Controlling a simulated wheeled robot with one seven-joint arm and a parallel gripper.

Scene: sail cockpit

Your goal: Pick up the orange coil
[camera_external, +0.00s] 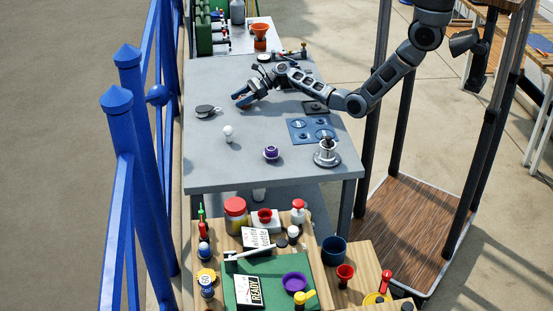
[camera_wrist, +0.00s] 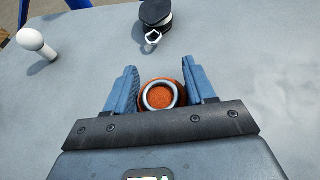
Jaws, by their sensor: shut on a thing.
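The orange coil (camera_wrist: 174,102) is a small round orange thing with a pale grey ring on its top. In the wrist view it sits between the two blue fingers of my gripper (camera_wrist: 162,92), low near the palm. My gripper is shut on it. I cannot tell whether the coil still touches the table.
A black round thing with a metal clip (camera_external: 205,111) lies left of my gripper. A white knob-topped piece (camera_external: 228,133), a purple-topped piece (camera_external: 271,152), a metal stand (camera_external: 327,151) and a blue panel (camera_external: 312,130) are on the grey table (camera_external: 210,170). Its left middle is clear.

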